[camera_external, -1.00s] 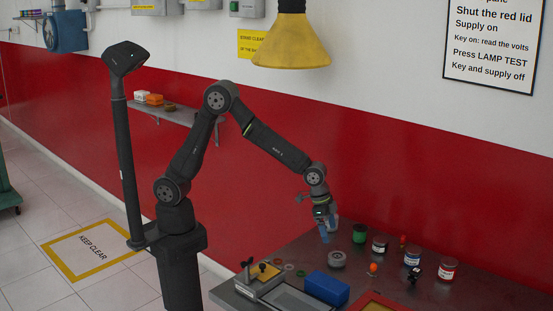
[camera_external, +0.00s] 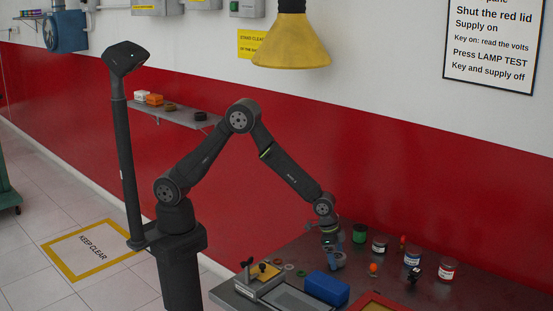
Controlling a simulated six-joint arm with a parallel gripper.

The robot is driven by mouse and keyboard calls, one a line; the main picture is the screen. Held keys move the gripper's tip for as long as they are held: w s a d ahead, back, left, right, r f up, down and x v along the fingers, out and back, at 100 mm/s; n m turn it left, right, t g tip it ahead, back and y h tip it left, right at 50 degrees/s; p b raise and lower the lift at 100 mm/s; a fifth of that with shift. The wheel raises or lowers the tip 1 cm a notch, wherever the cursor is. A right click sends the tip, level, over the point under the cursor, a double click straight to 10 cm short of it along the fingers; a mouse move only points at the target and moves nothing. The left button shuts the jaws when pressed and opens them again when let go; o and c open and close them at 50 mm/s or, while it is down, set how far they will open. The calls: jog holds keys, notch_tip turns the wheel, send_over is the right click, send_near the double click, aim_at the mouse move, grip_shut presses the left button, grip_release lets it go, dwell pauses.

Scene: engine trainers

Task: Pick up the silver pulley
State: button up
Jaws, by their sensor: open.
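The silver pulley (camera_external: 340,261) lies on the dark metal bench, behind the blue box. It is small in this view, and my gripper hides part of it. My gripper (camera_external: 332,255) points down right at the pulley, with its blue fingers close to it. The jaws are open. Whether the fingers touch the pulley or straddle it cannot be told from here.
The blue box (camera_external: 326,288) stands just in front. A clamp fixture (camera_external: 263,276) and a grey tray (camera_external: 294,297) are to the left. A green container (camera_external: 359,233), an orange ball (camera_external: 373,268) and several jars stand to the right. A yellow lamp (camera_external: 292,42) hangs above.

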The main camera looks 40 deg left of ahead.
jog(key=c, duration=1.4)
jog(key=shift+r, duration=0.1)
